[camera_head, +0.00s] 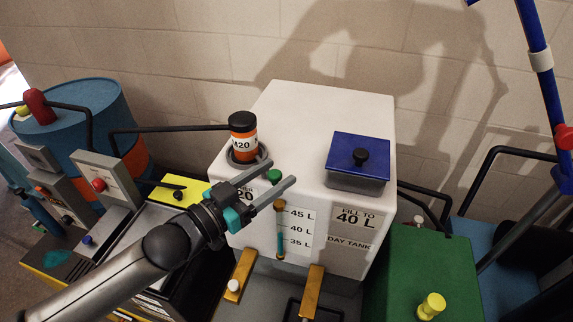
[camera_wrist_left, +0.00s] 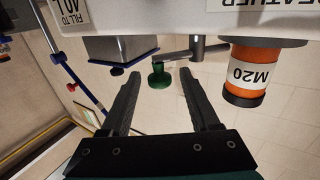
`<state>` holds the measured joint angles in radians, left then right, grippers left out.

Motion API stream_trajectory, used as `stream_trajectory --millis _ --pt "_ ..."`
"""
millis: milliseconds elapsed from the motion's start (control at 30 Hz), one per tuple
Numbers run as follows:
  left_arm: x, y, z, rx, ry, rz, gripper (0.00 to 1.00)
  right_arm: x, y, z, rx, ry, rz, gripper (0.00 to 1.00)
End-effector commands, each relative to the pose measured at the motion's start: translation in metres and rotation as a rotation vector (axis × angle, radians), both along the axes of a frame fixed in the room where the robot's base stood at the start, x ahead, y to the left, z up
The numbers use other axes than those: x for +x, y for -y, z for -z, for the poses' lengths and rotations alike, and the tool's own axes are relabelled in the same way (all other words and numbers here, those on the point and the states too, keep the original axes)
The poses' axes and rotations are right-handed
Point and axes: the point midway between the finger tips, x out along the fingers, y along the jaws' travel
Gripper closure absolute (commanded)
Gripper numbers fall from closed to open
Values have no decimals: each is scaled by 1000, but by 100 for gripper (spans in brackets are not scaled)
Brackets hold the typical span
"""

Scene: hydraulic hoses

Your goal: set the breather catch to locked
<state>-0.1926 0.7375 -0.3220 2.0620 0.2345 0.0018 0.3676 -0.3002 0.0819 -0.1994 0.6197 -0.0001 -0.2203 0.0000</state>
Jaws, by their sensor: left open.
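The breather (camera_head: 243,138), an orange cylinder with a black cap and an M20 label, stands on top of the white day tank (camera_head: 300,110); in the wrist view it is the M20 cylinder (camera_wrist_left: 255,75). Beside it is a green knob (camera_wrist_left: 159,78), joined to a grey bar (camera_wrist_left: 185,55); I take this as the breather catch. The knob partly shows in the head view (camera_head: 274,175). My left gripper (camera_head: 281,171) is open and empty, its fingers pointing at the knob. In the wrist view the knob appears between the fingertips (camera_wrist_left: 160,88); contact cannot be told. My right gripper is out of view.
A blue-lidded box (camera_head: 357,160) with a black knob stands on the tank to the right. A sight gauge (camera_head: 280,232) is on the tank front below my gripper. A blue drum (camera_head: 75,115) stands left; a green box (camera_head: 430,270) stands right. The wall is behind.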

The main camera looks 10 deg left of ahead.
Motion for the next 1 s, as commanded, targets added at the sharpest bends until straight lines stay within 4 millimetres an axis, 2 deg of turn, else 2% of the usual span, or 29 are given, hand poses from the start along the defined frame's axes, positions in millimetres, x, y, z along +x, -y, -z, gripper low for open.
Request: stream_trajectory --millis 333,767,1000 --pt "29 17 -1 1 2 0 38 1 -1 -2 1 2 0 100" --pt "33 21 0 1 1 1 38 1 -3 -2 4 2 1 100" --pt "33 21 0 1 1 1 64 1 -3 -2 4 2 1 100"
